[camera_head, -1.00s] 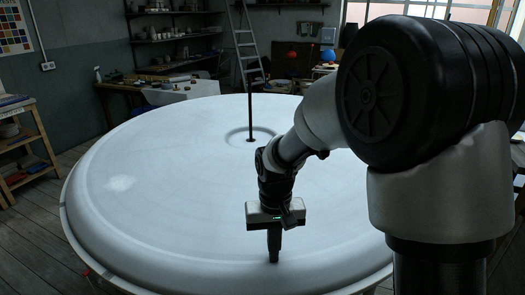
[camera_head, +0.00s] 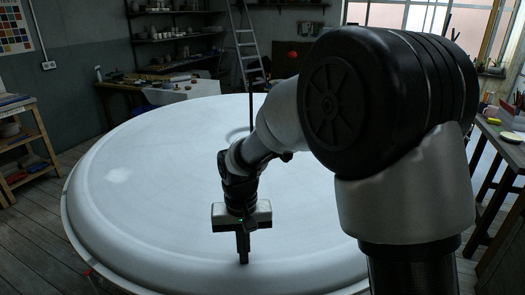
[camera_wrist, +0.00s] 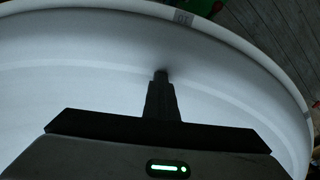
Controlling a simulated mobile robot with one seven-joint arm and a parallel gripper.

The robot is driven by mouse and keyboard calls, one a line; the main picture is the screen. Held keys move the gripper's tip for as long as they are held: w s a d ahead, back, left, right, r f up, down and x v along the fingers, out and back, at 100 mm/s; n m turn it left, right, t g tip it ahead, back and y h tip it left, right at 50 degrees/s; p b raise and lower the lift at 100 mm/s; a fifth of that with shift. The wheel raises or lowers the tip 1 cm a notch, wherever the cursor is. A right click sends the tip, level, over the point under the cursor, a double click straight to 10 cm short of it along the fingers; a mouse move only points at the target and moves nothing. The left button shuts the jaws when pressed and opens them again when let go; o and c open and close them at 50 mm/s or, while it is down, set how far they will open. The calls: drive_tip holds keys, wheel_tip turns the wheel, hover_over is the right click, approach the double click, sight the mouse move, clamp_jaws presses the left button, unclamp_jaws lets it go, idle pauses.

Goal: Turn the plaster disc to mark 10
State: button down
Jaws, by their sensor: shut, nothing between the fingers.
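The large white plaster disc (camera_head: 150,215) lies flat and fills the middle of the head view, with a raised rounded rim. A pale rough patch (camera_head: 117,175) shows on its left part. My gripper (camera_head: 243,261) is shut and empty, pointing down at the disc's front part, just inside the rim. In the wrist view its fingertips (camera_wrist: 160,74) meet or nearly meet the white surface; contact is hard to tell. A small grey label (camera_wrist: 183,18), which seems to read 10, sits on the outer edge beyond the fingertips.
A small red item (camera_head: 88,273) is by the disc's lower left edge. Wooden shelves (camera_head: 25,160) stand left, a table (camera_head: 505,140) right.

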sight(222, 262)
drive_tip(key=shift+s+d+f, duration=0.1)
drive_tip(key=shift+s+f, duration=0.15)
drive_tip(key=shift+f, duration=0.15)
drive_tip(key=shift+a+r+p, duration=0.15)
drive_tip(key=shift+a+p, duration=0.15)
drive_tip(key=shift+a, duration=2.5)
drive_tip(key=shift+w+a+r+p, duration=0.1)
drive_tip(key=shift+a+p, duration=0.2)
drive_tip(key=shift+a, duration=1.4)
drive_tip(key=shift+a, duration=0.1)
